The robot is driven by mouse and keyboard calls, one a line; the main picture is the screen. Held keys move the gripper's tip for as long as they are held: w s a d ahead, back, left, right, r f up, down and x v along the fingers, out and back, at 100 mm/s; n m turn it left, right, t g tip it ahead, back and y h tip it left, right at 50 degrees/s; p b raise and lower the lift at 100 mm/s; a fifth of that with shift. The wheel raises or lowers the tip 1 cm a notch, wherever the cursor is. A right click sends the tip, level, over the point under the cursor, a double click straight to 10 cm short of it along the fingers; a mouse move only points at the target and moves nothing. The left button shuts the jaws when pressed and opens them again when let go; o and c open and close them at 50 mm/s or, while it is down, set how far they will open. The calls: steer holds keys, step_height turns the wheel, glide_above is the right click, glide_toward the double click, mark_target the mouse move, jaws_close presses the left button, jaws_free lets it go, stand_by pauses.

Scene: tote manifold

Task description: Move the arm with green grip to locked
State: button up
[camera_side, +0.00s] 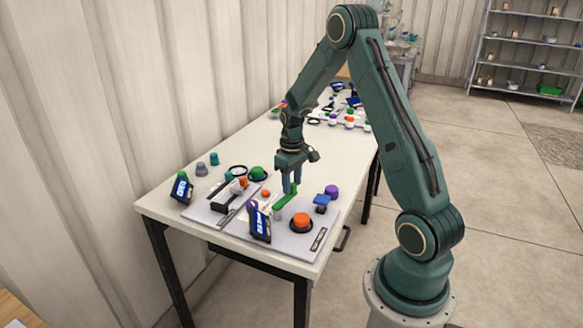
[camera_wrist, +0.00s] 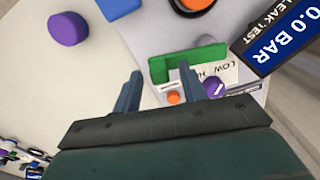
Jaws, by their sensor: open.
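The green grip (camera_side: 284,200) is a narrow bar on the near panel in the side view. In the wrist view the green grip (camera_wrist: 205,57) lies just ahead of my fingers. My gripper (camera_side: 291,189) points down over it in the side view. In the wrist view my gripper (camera_wrist: 160,73) is open and empty. Its left finger is beside the grip's left end and its right finger overlaps the grip. I cannot tell whether the fingers are level with it or above it. The arm carrying the grip is mostly hidden, and I see no readable locked mark.
A display (camera_wrist: 283,38) reading "LEAK TEST 0.0 BAR" stands right of the grip. An orange button (camera_side: 301,220), a blue block (camera_side: 322,199) and a purple knob (camera_side: 331,191) are close by. A handwritten note (camera_wrist: 217,72) lies beside the grip. Another panel (camera_side: 200,210) is left.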

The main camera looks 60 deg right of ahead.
steer(key=shift+c, duration=0.4)
jaws_close()
steer(key=shift+s, duration=0.15)
steer(key=shift+s+a+m, duration=0.15)
steer(key=shift+s+m, duration=0.3)
steer(key=shift+m, duration=0.35)
steer(key=shift+s+a+m, duration=0.15)
steer(key=shift+s+m, duration=0.25)
steer(key=shift+m, duration=0.4)
steer(key=s+m, duration=0.1)
steer(key=s+a+m, duration=0.1)
steer(key=m, duration=0.1)
steer(key=shift+a+m, duration=0.2)
steer(key=shift+m, duration=0.1)
steer(key=m, duration=0.1)
steer(key=s+a+m, duration=0.1)
steer(key=m, duration=0.1)
steer(key=a+m, duration=0.1)
steer(key=shift+s+a, duration=0.2)
steer(key=shift+s, duration=0.1)
steer(key=shift+s+a+m, duration=0.15)
steer(key=shift+a+m, duration=0.6)
steer(key=shift+m, duration=0.6)
steer(key=shift+s+a+m, duration=0.15)
steer(key=shift+a+m, duration=0.6)
steer(key=shift+m, duration=0.6)
